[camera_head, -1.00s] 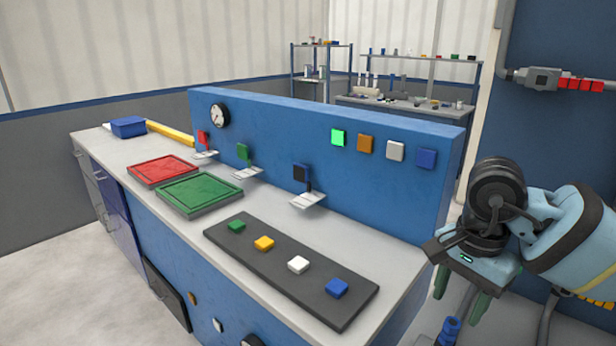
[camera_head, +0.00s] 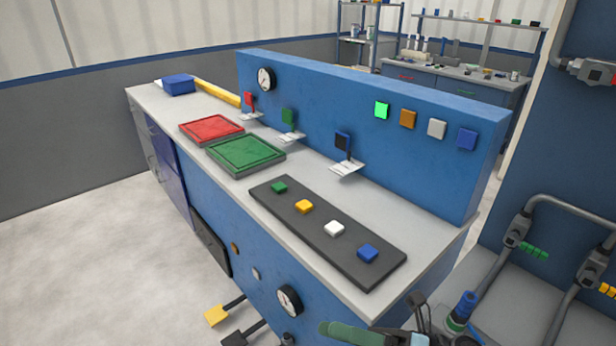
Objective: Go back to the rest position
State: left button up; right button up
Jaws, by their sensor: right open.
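My right gripper (camera_head: 372,335) shows only in part at the bottom edge of the head view, right of centre. One green finger points left, and the rest is cut off by the frame. It is open and I see nothing held in it. It is low in front of the near right corner of the workbench (camera_head: 425,262). My left gripper is not in view.
The bench carries a dark strip (camera_head: 315,250) with coloured buttons, a green tray (camera_head: 246,154), a red tray (camera_head: 211,129) and a blue box (camera_head: 179,84). A blue panel (camera_head: 330,95) stands behind. Grey pipework (camera_head: 545,200) is at right. Open floor lies at left.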

jog(key=s+d+f+m+t+h+p, duration=0.1)
jog(key=d+f+m+t+h, duration=0.5)
jog(key=m, duration=0.8)
jog(key=s+d+f+m+t+h+p, duration=0.15)
jog(key=d+f+m+t+h, duration=0.25)
jog(key=f+m+t+h, duration=0.65)
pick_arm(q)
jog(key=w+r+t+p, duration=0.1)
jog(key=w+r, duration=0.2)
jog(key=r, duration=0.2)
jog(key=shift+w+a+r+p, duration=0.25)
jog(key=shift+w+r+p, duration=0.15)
pick_arm(e)
jog(key=s+d+f+m+g+h, duration=0.1)
jog(key=s+d+f+m+g, duration=0.1)
jog(key=s+f+m+g, duration=0.3)
jog(key=s+d+f+m+g+h, duration=0.2)
jog(key=s+f+m+g, duration=0.4)
jog(key=s, duration=0.7)
jog(key=shift+s+d+m, duration=0.2)
jog(key=shift+d+m, duration=0.45)
jog(key=shift+m, duration=0.5)
jog(key=shift+f, duration=0.1)
